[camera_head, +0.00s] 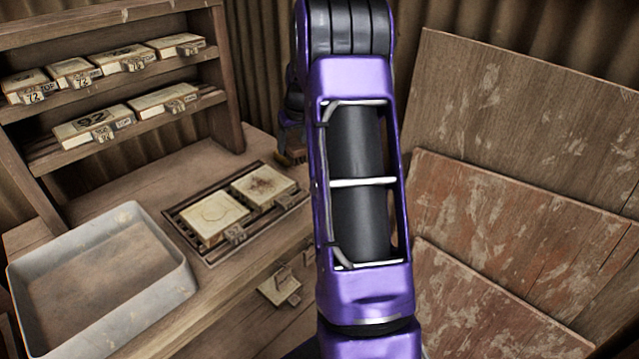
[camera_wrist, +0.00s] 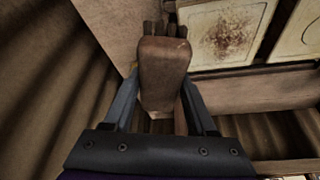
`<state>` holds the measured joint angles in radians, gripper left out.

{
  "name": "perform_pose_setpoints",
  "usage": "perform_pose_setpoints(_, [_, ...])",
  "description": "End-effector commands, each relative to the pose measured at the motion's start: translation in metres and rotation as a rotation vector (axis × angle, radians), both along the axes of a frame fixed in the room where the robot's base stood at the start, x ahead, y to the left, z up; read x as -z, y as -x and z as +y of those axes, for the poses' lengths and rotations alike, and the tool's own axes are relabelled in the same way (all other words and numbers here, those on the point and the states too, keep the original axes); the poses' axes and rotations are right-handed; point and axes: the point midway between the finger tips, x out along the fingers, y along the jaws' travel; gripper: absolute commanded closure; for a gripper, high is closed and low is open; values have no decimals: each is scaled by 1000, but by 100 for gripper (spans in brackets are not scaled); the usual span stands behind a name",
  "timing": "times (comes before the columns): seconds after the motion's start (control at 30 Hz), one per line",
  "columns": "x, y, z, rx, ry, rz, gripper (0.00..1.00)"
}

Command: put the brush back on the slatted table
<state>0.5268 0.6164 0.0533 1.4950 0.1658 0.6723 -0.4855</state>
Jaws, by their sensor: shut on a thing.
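The brush (camera_wrist: 163,72) is a worn brown wooden block in the wrist view. My gripper (camera_wrist: 160,85) is shut on it, with a finger along each side. The bristles are hard to make out there. In the head view, my gripper (camera_head: 291,125) and the brush (camera_head: 291,155) show small beside my purple arm, over the back of the bench. The slatted table (camera_head: 178,222) is a low dark slatted frame on the bench, just left of and nearer than the brush.
A grey basin (camera_head: 185,270) stands at the front left. A shelf (camera_head: 180,105) with several numbered tiles stands behind it. Large worn boards (camera_head: 520,110) lean on the right. A small tile-like piece (camera_head: 280,288) shows below the bench's front edge. Corrugated wall (camera_head: 265,60) closes the back.

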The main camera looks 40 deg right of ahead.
Motion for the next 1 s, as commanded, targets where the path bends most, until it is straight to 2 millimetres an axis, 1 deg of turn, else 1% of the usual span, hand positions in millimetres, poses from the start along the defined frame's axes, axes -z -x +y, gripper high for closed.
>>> perform_pose_setpoints(0.03, [3,5,-23,26,-2,-2,100])
perform_pose_setpoints(0.1, [5,11,-44,49,-1,-4,100])
perform_pose_setpoints(0.2, [7,17,-65,70,-3,-5,100])
perform_pose_setpoints(0.3, [11,21,-75,80,-4,-5,100])
perform_pose_setpoints(0.37, [19,21,-77,83,-5,-4,100])
perform_pose_setpoints(0.5, [47,22,-78,84,-6,-3,100])
perform_pose_setpoints(0.6, [62,22,-78,84,-5,-4,100])
perform_pose_setpoints(0.77, [73,21,-78,83,-4,-6,100])
perform_pose_setpoints(0.87, [85,22,-78,83,-5,-4,100])
perform_pose_setpoints(1.0, [105,22,-78,84,-6,-3,100])
